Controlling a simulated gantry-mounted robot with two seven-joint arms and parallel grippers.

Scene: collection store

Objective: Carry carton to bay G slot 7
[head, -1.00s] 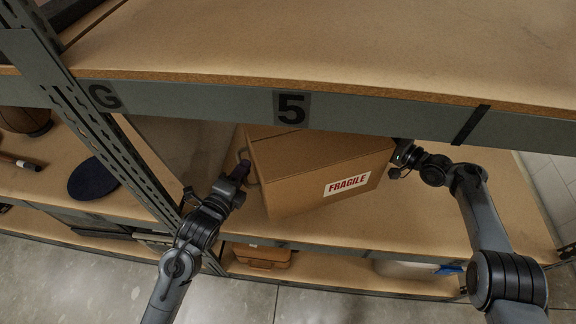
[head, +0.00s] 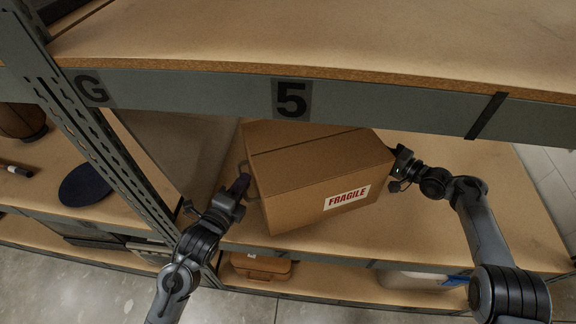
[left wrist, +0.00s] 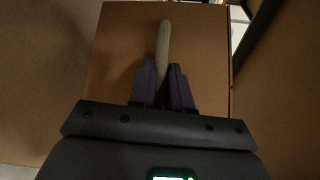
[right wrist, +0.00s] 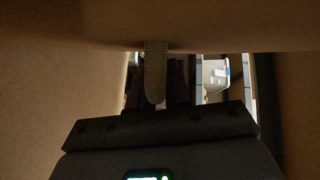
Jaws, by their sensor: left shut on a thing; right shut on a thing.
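The brown carton (head: 315,182) with a red-and-white FRAGILE label (head: 347,197) is in the bay below the beam marked 5 (head: 291,100). Its front shows fully, with part of its top. I cannot tell whether it touches the shelf board. My left gripper (head: 244,184) is at its left side, shut on a pale strap handle, which shows between the fingers in the left wrist view (left wrist: 163,45). My right gripper (head: 397,167) is at its right side, shut on the other handle (right wrist: 155,75). No slot 7 label shows.
A grey upright (head: 95,135) beside the G label (head: 92,90) stands close to my left arm. The beam and upper board (head: 330,40) overhang the carton's back. A dark round object (head: 85,186) lies left of the upright. Bare board (head: 455,215) lies right of the carton.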

